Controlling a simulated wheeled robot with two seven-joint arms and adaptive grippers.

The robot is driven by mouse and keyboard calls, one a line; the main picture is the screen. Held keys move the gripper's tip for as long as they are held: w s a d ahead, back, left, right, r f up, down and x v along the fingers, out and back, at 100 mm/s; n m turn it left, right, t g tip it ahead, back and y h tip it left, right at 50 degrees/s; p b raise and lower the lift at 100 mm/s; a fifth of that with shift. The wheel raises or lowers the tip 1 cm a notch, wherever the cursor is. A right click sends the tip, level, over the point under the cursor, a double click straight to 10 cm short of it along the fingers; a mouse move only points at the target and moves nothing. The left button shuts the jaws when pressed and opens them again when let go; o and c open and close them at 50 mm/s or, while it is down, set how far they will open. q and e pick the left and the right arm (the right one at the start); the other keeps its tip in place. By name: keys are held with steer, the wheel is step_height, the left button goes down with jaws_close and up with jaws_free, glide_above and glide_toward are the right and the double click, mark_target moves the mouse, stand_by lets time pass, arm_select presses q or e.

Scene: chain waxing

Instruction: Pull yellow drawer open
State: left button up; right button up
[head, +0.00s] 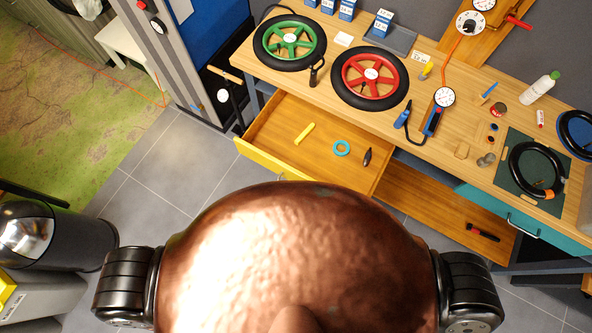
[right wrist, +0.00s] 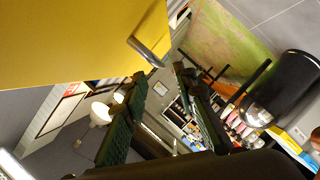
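The yellow drawer (head: 263,159) stands well out from under the workbench in the head view, its wooden inside showing. My own rounded copper body hides its near right part. In the right wrist view the yellow front (right wrist: 70,40) fills the upper left, with a metal bar handle (right wrist: 147,52) near its lower right corner. My right gripper (right wrist: 159,72) has its two dark green fingers apart. The handle is just beyond the fingertips, and I see nothing held between them. My left gripper is in neither view.
The drawer holds a yellow tool (head: 304,133), a cyan ring (head: 342,148) and a small dark item (head: 367,156). Wheels, gauges and bottles crowd the workbench (head: 320,82). A teal drawer (head: 500,208) is at the right. Grey floor (head: 165,175) lies clear at the left.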

steer(key=shift+v, duration=2.4)
